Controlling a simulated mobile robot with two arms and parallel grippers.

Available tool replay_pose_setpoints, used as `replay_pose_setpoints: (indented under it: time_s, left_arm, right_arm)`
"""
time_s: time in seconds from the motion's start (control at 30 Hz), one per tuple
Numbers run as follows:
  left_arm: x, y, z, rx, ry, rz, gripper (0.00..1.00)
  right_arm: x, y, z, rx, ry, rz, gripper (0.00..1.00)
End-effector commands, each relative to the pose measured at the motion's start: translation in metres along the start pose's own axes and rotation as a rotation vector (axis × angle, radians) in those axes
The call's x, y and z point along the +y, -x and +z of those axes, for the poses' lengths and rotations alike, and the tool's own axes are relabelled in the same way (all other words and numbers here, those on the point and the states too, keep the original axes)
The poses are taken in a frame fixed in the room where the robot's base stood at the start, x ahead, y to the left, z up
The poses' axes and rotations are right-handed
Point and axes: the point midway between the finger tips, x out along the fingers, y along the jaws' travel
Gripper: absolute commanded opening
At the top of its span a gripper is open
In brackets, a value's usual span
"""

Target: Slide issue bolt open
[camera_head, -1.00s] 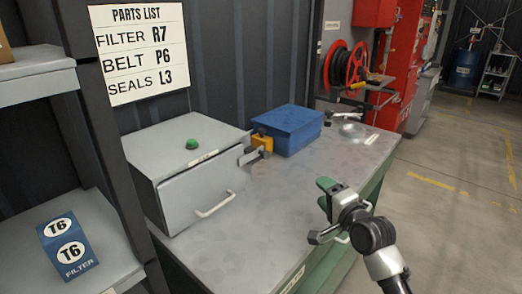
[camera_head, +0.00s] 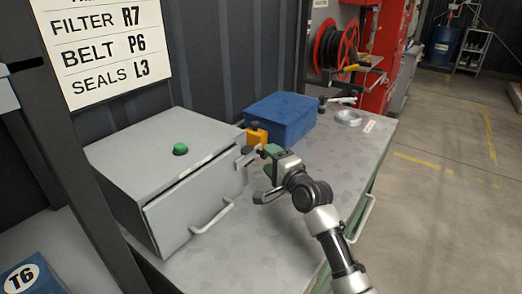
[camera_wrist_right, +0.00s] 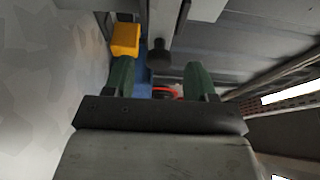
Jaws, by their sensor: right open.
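My right gripper (camera_head: 268,173) is open and empty, just right of the bolt. In the right wrist view the knob lies ahead, between the lines of the two green fingers (camera_wrist_right: 160,78), apart from them. My left gripper is not in view.
A yellow block (camera_head: 257,136) and a blue case (camera_head: 281,119) stand behind the bolt. A red hose reel (camera_head: 345,45) is farther back. The bench top (camera_head: 330,165) is clear to the right of my gripper. A parts list sign hangs at left.

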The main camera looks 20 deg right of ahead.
Motion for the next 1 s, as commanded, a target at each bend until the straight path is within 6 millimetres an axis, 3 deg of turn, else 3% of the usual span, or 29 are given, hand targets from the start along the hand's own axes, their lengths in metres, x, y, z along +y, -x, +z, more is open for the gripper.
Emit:
replay_pose_setpoints:
  time_s: [0.1,0.3,0.7,1.0]
  left_arm:
    - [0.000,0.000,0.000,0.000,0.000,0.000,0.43]
    - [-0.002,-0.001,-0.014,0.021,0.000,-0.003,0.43]
    - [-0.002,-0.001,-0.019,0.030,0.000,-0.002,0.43]
    - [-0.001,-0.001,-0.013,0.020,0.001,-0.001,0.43]
  right_arm:
    - [-0.001,-0.022,0.000,-0.001,0.000,0.000,0.56]
    - [0.000,-0.043,0.000,0.000,0.000,-0.001,0.56]
    - [0.000,-0.050,0.000,0.001,0.000,0.000,0.56]
    - [0.000,-0.050,0.000,0.001,0.000,0.000,0.10]
